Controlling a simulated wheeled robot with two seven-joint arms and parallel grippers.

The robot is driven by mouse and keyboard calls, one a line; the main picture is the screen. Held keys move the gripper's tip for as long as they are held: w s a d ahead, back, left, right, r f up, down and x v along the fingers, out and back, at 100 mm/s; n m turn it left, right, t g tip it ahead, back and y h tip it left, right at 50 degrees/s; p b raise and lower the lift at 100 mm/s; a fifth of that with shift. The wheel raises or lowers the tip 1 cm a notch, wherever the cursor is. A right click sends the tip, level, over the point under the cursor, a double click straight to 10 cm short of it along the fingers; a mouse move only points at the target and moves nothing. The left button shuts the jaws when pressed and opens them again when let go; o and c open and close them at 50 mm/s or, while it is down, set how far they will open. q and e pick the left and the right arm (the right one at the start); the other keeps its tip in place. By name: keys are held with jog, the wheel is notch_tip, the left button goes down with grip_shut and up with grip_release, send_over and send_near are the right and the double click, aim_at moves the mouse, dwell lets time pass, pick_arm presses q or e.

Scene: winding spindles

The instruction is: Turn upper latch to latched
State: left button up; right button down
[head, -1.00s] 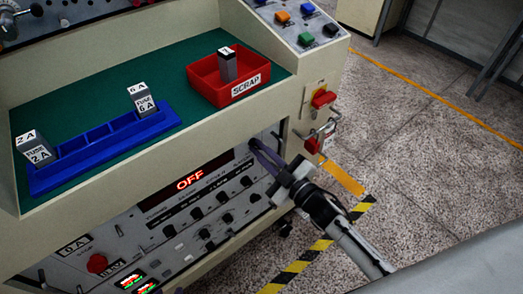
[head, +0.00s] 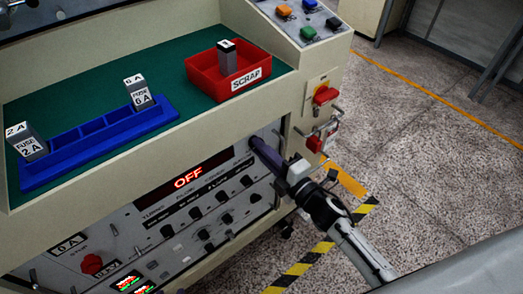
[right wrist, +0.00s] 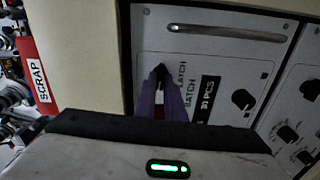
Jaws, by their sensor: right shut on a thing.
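My right gripper (head: 256,143) is at the upper right of the machine's front panel (head: 155,240), its purple fingers pointing at the panel. In the right wrist view the gripper (right wrist: 161,72) is shut on a small dark part beside the partly covered "LATCH" lettering. This is taken to be the upper latch (right wrist: 161,67). The fingers hide most of it, so its turn angle cannot be told. My left gripper is not in view.
A red display (head: 188,178) reads OFF above several black knobs. On the green top are a blue fuse rack (head: 85,150) and a red SCRAP bin (head: 205,75) with a block in it. Red-handled switches (head: 325,95) stick out on the machine's right side. Open floor lies right.

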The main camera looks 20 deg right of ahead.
jog(key=shift+n, duration=0.6)
jog(key=c, duration=1.8)
grip_release()
jog(key=shift+c, duration=0.2)
jog(key=v, duration=1)
jog(key=shift+s, duration=0.15)
jog(key=shift+d, duration=0.1)
